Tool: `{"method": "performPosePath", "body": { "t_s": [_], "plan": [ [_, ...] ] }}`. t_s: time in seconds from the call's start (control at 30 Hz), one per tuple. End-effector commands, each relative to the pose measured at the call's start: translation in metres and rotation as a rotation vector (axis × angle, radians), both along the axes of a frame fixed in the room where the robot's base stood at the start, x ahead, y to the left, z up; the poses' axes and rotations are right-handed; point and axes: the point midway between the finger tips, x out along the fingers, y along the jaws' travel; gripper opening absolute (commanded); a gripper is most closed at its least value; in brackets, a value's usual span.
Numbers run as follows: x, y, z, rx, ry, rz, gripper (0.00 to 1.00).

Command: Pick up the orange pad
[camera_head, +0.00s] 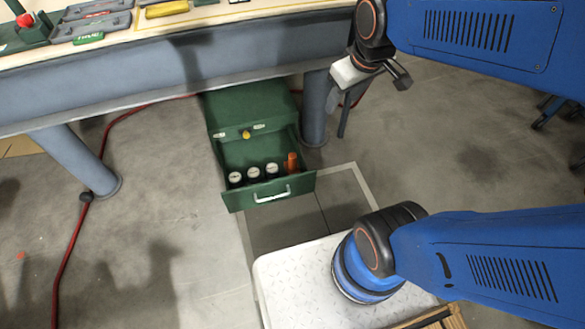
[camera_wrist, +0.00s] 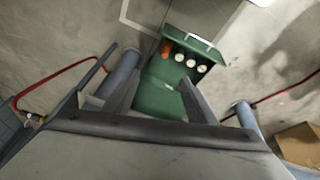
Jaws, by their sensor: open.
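No flat orange pad can be made out clearly. An orange upright piece (camera_head: 292,162) stands at the right end of the open green drawer (camera_head: 262,193) below the table; its exact shape is too small to tell. In the wrist view the orange piece (camera_wrist: 167,46) is at the left end of the row in the drawer. My gripper (camera_wrist: 161,80) is open and empty, its fingers apart above the green drawer unit. In the head view my gripper (camera_head: 376,82) is beside the table edge, up and to the right of the drawer, not touching the orange piece.
Several round white-faced gauges (camera_head: 254,174) stand beside the orange piece. The table (camera_head: 200,65) overhangs the drawer unit, with a table leg (camera_head: 314,110) close on its right. A red hose (camera_head: 75,235) runs along the floor. Grey cases (camera_head: 92,27) lie on the table.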

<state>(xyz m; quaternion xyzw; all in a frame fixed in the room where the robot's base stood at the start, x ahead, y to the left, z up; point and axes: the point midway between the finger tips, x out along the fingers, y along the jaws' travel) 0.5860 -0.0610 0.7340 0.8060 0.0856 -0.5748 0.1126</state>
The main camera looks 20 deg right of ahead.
Motion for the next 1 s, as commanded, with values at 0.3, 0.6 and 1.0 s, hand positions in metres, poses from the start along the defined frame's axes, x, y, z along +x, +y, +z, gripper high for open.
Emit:
{"method": "performPosePath", "body": {
  "t_s": [0.3,0.6,1.0],
  "plan": [
    [0.068,0.01,-0.043,-0.057,0.064,0.197,0.51],
    [0.125,0.021,-0.097,-0.101,0.117,0.386,0.51],
    [0.185,0.037,-0.191,-0.147,0.185,0.639,0.51]
  ]
}}
